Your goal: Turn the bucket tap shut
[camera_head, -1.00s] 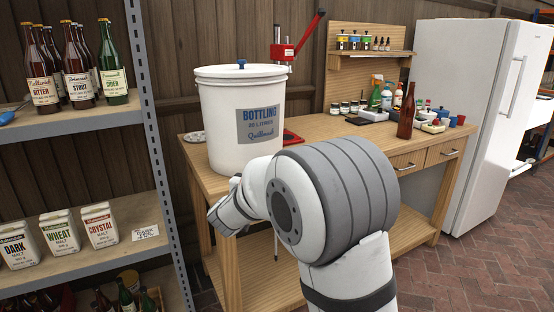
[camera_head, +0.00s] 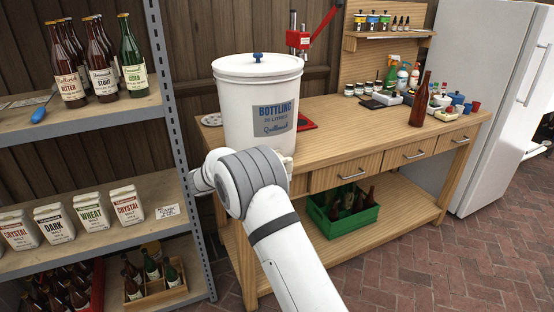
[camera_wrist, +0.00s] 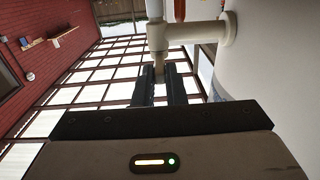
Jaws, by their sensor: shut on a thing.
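The white bottling bucket (camera_head: 240,92) with a blue-knobbed lid stands at the left end of the wooden workbench (camera_head: 340,140). In the wrist view its side (camera_wrist: 275,70) fills the right. The white tap (camera_wrist: 195,32) sticks out from the bucket wall there. My gripper (camera_wrist: 160,74) is shut on a small tan piece at the lower end of the tap, which looks like its lever. In the head view my arm hides the gripper and most of the tap.
A brown bottle (camera_head: 420,100) stands on the bench, right of the bucket. A red bench capper (camera_head: 300,38) stands behind. The shelf rack (camera_head: 168,100) is close on the left. A green crate (camera_head: 342,215) of bottles sits on the lower bench shelf. The brick floor in front is clear.

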